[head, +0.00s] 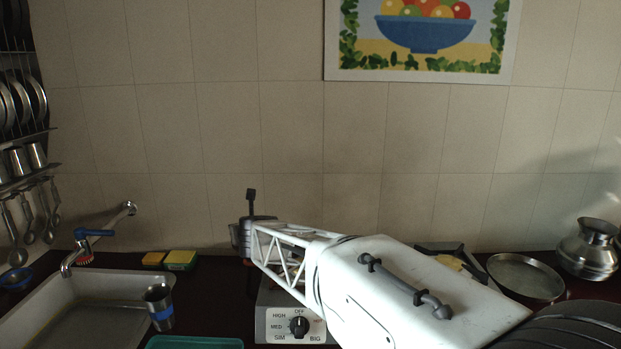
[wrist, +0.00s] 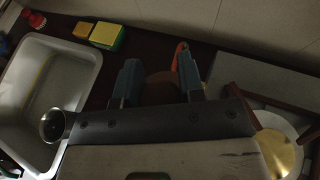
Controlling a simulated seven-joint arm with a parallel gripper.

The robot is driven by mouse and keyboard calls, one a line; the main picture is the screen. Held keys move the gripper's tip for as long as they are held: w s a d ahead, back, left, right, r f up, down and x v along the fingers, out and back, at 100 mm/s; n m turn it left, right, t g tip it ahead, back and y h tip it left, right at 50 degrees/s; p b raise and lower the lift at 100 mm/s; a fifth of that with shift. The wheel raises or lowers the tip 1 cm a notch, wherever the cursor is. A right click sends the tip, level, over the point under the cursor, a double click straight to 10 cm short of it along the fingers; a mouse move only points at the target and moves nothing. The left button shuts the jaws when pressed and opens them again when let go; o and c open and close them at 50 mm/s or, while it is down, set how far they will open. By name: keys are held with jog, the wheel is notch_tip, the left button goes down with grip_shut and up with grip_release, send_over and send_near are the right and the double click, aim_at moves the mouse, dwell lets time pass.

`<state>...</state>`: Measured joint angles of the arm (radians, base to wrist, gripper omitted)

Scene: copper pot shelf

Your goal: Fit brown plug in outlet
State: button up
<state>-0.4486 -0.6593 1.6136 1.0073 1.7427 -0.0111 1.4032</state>
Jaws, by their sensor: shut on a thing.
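In the wrist view my gripper (wrist: 157,82) has its two blue-grey fingers on either side of a brown thing, which looks like the brown plug (wrist: 160,87). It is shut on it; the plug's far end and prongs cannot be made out. In the head view my gripper (head: 240,236) is at the end of my white arm, above the back of the dark counter near the tiled wall. The plug cannot be made out there. I see no outlet in either view.
A stove (head: 290,322) with a knob stands below my arm. The sink (head: 95,300), a steel cup (head: 158,306) and sponges (head: 180,259) are to the left. A pan (head: 525,277) and steel pot (head: 590,248) are right. An orange-red thing (wrist: 181,50) shows beside the right finger.

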jog(key=w+d+m+h, duration=0.2)
jog(key=w+d+h, duration=0.1)
jog(key=d, duration=1.5)
jog(key=w+d+m+t+h, duration=0.1)
jog(key=w+d, duration=0.4)
jog(key=d, duration=1.4)
jog(key=shift+m+h, duration=0.9)
jog(key=shift+m, duration=0.1)
jog(key=shift+a, duration=0.1)
jog(key=s+a+f+m+h, duration=0.1)
jog(key=s+a, duration=0.2)
jog(key=a, duration=0.7)
jog(key=s+a, duration=0.3)
jog(key=a, duration=0.6)
jog(key=s+a+f+m+h, duration=0.1)
jog(key=s+a, duration=0.2)
jog(key=a, duration=0.7)
jog(key=shift+s+a+f+m+h, duration=0.2)
jog(key=shift+a+f+m+h, duration=0.1)
jog(key=shift+f, duration=0.05)
jog(key=s+a+f, duration=0.2)
jog(key=s+a, duration=0.2)
jog(key=s, duration=0.1)
jog(key=s+a+f+m+h, duration=0.1)
jog(key=s+a+f, duration=0.2)
jog(key=s+a, duration=0.1)
jog(key=shift+s+a+h, duration=0.3)
jog(key=shift+s, duration=0.25)
jog(key=shift+f, duration=0.15)
